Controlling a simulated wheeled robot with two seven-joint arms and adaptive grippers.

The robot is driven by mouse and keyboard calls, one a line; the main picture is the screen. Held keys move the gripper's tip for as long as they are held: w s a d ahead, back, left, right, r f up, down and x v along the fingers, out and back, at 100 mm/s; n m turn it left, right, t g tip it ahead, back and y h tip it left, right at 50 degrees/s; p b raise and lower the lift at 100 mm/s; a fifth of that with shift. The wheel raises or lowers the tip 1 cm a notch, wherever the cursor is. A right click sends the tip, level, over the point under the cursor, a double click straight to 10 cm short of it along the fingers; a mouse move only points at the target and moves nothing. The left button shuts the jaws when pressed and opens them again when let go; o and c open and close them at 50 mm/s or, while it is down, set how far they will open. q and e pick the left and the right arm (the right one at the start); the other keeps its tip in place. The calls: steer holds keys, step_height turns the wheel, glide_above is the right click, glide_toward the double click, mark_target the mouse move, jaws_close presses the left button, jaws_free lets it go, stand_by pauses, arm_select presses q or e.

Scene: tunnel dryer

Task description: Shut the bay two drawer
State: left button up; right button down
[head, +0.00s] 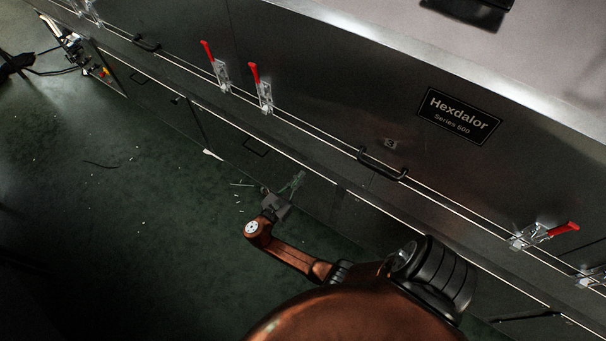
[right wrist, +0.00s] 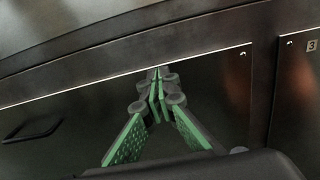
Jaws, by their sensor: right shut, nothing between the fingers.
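A dark metal lower front panel (right wrist: 75,125) fills the middle of the right wrist view, with a black handle (right wrist: 32,129) at its left. It appears to be the bay two drawer, being beside a panel marked 3 (right wrist: 311,45), but its own number does not show. It looks nearly flush; I cannot tell whether a small gap remains. In the head view its handle (head: 255,147) shows left of my right gripper (head: 297,183). The right gripper's green-padded fingers are shut and empty, tips together at the panel near its top edge; contact is unclear. My left gripper is out of view.
The dryer's upper wall carries red-handled clamps (head: 262,90), a bar handle (head: 382,165) and a Hexdalor plate (head: 459,116). A cluttered item with cables (head: 75,45) stands at the far left. The green floor (head: 130,190) has small debris but is mostly clear.

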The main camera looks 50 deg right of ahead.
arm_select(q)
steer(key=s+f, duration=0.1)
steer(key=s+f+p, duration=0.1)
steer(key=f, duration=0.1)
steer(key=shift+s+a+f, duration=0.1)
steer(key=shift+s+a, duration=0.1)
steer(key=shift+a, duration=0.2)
arm_select(e)
steer(key=s+a, duration=0.1)
steer(key=a, duration=1)
steer(key=shift+s+a, duration=0.3)
steer(key=shift+s, duration=0.1)
